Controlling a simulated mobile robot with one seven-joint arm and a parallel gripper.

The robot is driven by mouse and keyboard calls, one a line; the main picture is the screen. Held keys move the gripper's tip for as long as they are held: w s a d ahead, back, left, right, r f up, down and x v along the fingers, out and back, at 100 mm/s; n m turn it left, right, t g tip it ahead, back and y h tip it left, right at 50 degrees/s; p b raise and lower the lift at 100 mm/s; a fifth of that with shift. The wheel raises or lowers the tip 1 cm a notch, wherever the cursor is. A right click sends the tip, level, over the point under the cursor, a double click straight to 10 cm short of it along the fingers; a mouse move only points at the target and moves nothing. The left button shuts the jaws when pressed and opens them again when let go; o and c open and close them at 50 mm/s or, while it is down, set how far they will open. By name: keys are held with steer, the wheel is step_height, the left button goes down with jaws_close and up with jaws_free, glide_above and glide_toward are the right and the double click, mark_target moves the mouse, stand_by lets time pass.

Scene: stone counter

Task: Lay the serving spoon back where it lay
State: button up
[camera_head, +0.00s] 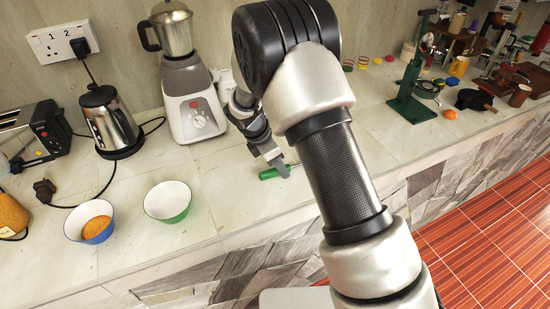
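A green handle (268,174), which looks like the serving spoon's, shows at my gripper, low over or on the pale stone counter (235,185). The rest of the spoon is hidden or too small to tell. My gripper (281,167) points down at the handle, and a grey finger overlaps it. I cannot tell whether the fingers are closed on it or only beside it. My arm covers the counter just right of the gripper.
A white-and-green bowl (168,201) and a blue-rimmed bowl (90,221) with orange contents stand left of my gripper. A blender (190,100), a kettle (108,122) and a toaster (38,133) stand behind. A green stand (412,95) is at right. The counter between the white-and-green bowl and my gripper is clear.

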steer(key=a+v, duration=0.1)
steer(key=v, duration=1.6)
steer(key=s+d+r+m+t+y, duration=0.1)
steer(key=s+d+r+m+y, duration=0.1)
steer(key=s+d+r+m, duration=1)
steer(key=s+d+r+m+t+y+p, duration=0.1)
steer(key=s+d+r+m+p, duration=0.1)
steer(key=s+m, duration=0.3)
steer(key=s+d+r+m+t+y+p, duration=0.1)
steer(key=s+d+r+m+p, duration=0.2)
steer(key=s, duration=0.5)
steer(key=r+m, duration=0.1)
steer(key=m, duration=0.1)
steer(key=shift+s+d+m+t, duration=0.2)
steer(key=shift+d+m+t, duration=0.1)
steer(key=shift+t, duration=0.1)
steer(key=shift+r, duration=0.1)
